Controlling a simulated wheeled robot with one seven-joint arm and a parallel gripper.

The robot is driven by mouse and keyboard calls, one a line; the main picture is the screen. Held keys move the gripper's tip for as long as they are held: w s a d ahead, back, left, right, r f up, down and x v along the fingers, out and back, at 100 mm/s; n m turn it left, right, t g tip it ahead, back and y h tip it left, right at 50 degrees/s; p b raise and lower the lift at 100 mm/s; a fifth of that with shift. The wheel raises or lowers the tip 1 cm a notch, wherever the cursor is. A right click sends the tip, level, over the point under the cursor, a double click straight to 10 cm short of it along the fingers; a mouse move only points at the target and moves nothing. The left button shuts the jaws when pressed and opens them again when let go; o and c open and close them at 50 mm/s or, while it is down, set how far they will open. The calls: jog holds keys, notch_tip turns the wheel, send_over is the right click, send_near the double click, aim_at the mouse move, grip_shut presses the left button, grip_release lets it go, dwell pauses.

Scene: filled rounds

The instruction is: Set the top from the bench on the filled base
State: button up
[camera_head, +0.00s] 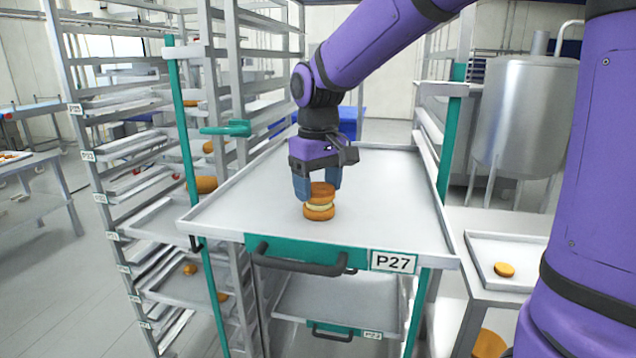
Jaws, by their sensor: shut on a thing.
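My gripper (317,190) points down over the tray marked P27 (400,200). It is shut on a round golden-brown top (321,190), one blue finger on each side. Directly below it is the filled base (319,212), a brown round with a pale filling layer, resting on the tray near its front middle. The top appears to touch the filling or sit very close above it; I cannot tell which. Part of the top is hidden by the fingers.
The tray has a raised rim and a black front handle (300,262). At right, a bench with a smaller tray (520,258) holds another brown round (504,270). Racks (110,150) with trays stand at left. A metal tank (525,105) stands back right. The rest of the P27 tray is clear.

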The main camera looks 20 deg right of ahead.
jog(key=shift+f, duration=0.35)
dwell(0.3)
jog(key=o, duration=0.9)
jog(key=shift+c, duration=0.2)
jog(key=shift+r, duration=3.5)
jog(key=shift+s+d+r, duration=0.1)
jog(key=shift+s+d, duration=0.05)
jog(key=shift+s, duration=0.15)
jog(key=s+d+f+m+t, duration=0.1)
jog(key=s+d+t, duration=0.1)
jog(key=s, duration=0.8)
jog(key=s+d+f+m+t, duration=0.1)
jog(key=s+d+m+t, duration=0.1)
jog(key=s, duration=0.8)
jog(key=d+t, duration=0.1)
jog(key=d, duration=0.1)
jog(key=shift+s+d, duration=0.35)
